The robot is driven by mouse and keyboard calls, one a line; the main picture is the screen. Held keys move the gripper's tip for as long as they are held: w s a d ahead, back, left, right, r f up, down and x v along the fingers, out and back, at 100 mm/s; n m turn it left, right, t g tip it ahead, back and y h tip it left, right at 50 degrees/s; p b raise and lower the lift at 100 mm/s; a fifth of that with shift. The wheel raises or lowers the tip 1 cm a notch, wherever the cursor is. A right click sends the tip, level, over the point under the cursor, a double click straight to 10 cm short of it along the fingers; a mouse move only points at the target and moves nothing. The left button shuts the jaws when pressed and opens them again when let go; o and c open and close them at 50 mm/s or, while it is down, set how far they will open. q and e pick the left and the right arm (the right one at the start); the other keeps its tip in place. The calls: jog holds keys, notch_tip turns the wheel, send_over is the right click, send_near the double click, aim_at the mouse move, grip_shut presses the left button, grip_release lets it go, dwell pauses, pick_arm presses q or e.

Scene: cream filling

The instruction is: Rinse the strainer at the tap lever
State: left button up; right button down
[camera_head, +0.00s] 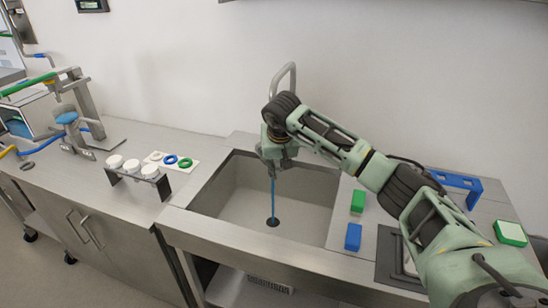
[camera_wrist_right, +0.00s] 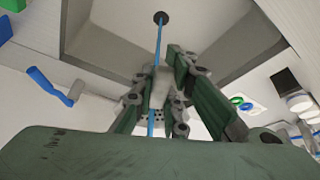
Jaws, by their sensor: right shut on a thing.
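My right gripper (camera_head: 275,160) is over the sink in the head view, just in front of the curved tap (camera_head: 284,78). In the right wrist view my right gripper (camera_wrist_right: 160,88) is shut on a small pale grey piece, most likely the strainer (camera_wrist_right: 160,92); the fingers hide much of it. A thin blue stream (camera_head: 273,195) runs straight down from the gripper area to the drain. It also shows in the right wrist view (camera_wrist_right: 160,45). A blue handle with a grey end, possibly the tap lever (camera_wrist_right: 45,88), shows at the left. My left gripper is not in view.
The sink (camera_head: 215,185) is otherwise empty, with a dark drain (camera_head: 272,222). Right of it lie a green block (camera_head: 358,201), a blue block (camera_head: 353,237) and a blue rack (camera_head: 455,180). White-capped jars (camera_head: 132,165) and coloured rings (camera_head: 171,159) stand on the left counter.

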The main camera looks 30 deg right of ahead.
jog(key=shift+d, duration=0.15)
jog(key=shift+w+d, duration=0.1)
jog(key=shift+d, duration=0.3)
dwell(0.4)
jog(key=s+d, duration=0.1)
jog(key=s, duration=0.7)
dwell(0.3)
jog(key=shift+r, duration=0.1)
dwell(1.1)
